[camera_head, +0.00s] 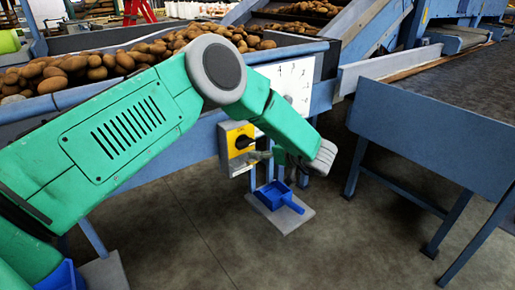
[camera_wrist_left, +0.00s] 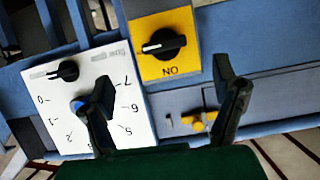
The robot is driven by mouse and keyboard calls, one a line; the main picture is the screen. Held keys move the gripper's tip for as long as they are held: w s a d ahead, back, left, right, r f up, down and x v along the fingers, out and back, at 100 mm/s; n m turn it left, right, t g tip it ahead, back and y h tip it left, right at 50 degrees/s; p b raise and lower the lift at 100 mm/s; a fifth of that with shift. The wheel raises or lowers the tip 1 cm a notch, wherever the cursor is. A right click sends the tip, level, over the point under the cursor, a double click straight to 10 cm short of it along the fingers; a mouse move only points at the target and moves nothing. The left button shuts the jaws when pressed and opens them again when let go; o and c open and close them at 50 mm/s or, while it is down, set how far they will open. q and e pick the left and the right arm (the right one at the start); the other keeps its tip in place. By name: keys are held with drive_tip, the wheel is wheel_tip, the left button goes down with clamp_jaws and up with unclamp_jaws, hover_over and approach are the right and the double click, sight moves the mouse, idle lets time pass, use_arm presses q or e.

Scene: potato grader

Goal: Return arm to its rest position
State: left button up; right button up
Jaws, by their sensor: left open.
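My left arm comes in from the left and bends down toward the front of the grader. My left gripper (camera_head: 264,156) is beside the yellow switch box (camera_head: 238,146), partly hidden by my wrist. In the left wrist view the gripper (camera_wrist_left: 168,86) is open, with nothing between its two dark fingers. The yellow switch plate (camera_wrist_left: 165,45), with a black knob and the letters "ON" upside down, is beyond the fingers. The white dial panel (camera_wrist_left: 125,75) is at the left, partly covered by one finger. My right gripper is not in view.
Potatoes (camera_head: 120,60) lie on the blue-framed grader behind my arm. A blue table-like conveyor (camera_head: 430,130) stands at the right. The floor (camera_head: 340,240) in front is clear.

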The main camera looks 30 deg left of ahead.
use_arm(q)
drive_tip(key=shift+s+d+r, duration=0.2)
drive_tip(key=shift+d, duration=0.3)
drive_tip(key=shift+a, duration=0.1)
drive_tip(key=s+d+f+m+t+h, duration=0.25)
drive_tip(key=s+f+m+h, duration=0.2)
drive_tip(key=s+f, duration=0.4)
drive_tip(key=s+d+f+m+t+h, duration=0.1)
drive_tip(key=s+d+f+m+h, duration=0.25)
drive_tip(key=s+f+m, duration=0.45)
drive_tip(key=s+f+g+h, duration=0.2)
drive_tip(key=s+g, duration=0.2)
drive_tip(key=s, duration=1)
drive_tip(key=s+a+f+m+g+h, duration=0.1)
drive_tip(key=s+g, duration=0.3)
drive_tip(key=s, duration=1)
drive_tip(key=shift+s+a+f+h, duration=0.25)
drive_tip(key=shift+a+f+h, duration=0.1)
drive_tip(key=shift+h, duration=0.35)
